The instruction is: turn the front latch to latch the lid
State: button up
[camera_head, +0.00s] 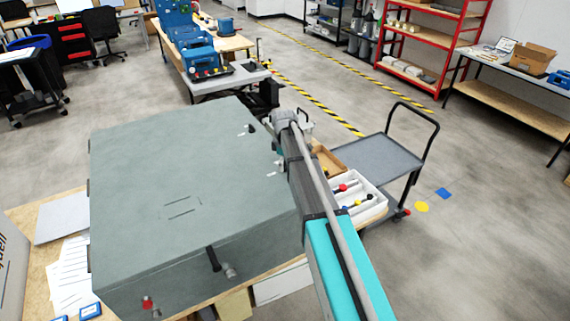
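The analyser is a large grey-green box (180,190) on a wooden-topped table, with its flat lid down. A black lever with a silver fitting (213,259) sits at the lid's near edge. A small black-and-white fitting (250,129) is at the far right edge, and pale fittings (275,169) are on the right side. I cannot tell which of these is the front latch. My teal-and-grey arm reaches up past the box's right side and covers part of it.
A white tray of coloured parts (374,207) and a brown tray (325,158) lie right of my arm. A grey cart (378,157) stands beyond them. A red knob (147,303) sits low on the box's near face. Papers (70,275) lie left. Open floor is at right.

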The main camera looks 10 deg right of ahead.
jog(key=c, duration=0.8)
jog(key=shift+d, duration=0.2)
jog(key=shift+c, duration=0.9)
jog(key=shift+a, duration=0.2)
jog(key=shift+m, duration=0.4)
jog(key=m, duration=0.8)
jog(key=shift+m, duration=0.3)
